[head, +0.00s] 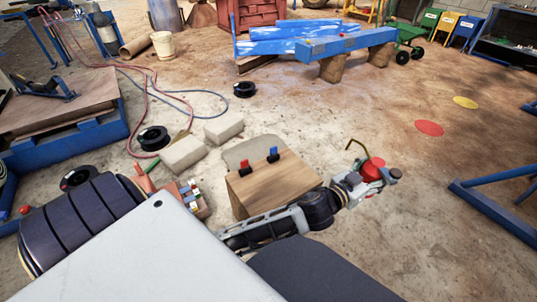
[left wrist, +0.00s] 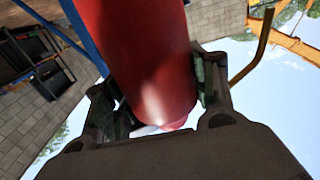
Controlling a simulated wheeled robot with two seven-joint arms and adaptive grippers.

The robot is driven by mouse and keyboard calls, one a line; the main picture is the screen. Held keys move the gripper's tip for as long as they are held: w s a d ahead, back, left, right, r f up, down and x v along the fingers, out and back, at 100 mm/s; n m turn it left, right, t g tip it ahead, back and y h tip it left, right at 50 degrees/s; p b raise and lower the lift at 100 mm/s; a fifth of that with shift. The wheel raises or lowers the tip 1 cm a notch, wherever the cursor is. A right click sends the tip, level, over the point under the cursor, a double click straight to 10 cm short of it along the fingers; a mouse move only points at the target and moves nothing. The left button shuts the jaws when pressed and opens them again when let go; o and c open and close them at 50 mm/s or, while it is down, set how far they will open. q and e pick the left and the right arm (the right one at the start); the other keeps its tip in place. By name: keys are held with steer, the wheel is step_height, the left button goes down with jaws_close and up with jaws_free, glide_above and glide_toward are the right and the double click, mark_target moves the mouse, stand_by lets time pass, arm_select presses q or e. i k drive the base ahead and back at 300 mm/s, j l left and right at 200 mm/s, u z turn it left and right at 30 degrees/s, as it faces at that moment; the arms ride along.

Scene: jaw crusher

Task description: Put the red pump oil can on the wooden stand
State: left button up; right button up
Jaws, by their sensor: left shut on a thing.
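The red pump oil can (head: 372,168) is right of centre in the head view, with its thin bent spout up and to the left. My left gripper (head: 365,182) is shut on it and holds it beyond the right side of the wooden stand (head: 262,190). In the left wrist view, the red can body (left wrist: 150,60) sits between the two fingers of my left gripper (left wrist: 155,98). The stand is a wooden block with a small red clip-like item and a blue one on its top; my arm hides part of its lower front. My right gripper is not in view.
Pale blocks (head: 185,153) and a black spool (head: 153,138) lie left of the stand. Blue steel frames (head: 495,213) stand at the right edge. A blue beam (head: 345,43) on wooden blocks is at the back. Floor to the right is clear, with red and yellow discs.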

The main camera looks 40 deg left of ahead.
mark_target(264, 192)
steer(key=i+l+u, duration=0.15)
steer(key=u, duration=0.25)
steer(key=i+l+u, duration=0.2)
steer(key=u, duration=0.15)
steer(key=i+l+u, duration=0.2)
steer(key=u, duration=0.2)
steer(key=i+l+u, duration=0.1)
steer(key=l+u, duration=0.25)
steer(key=i+l+u, duration=0.2)
steer(key=l+u, duration=0.2)
steer(key=l, duration=0.1)
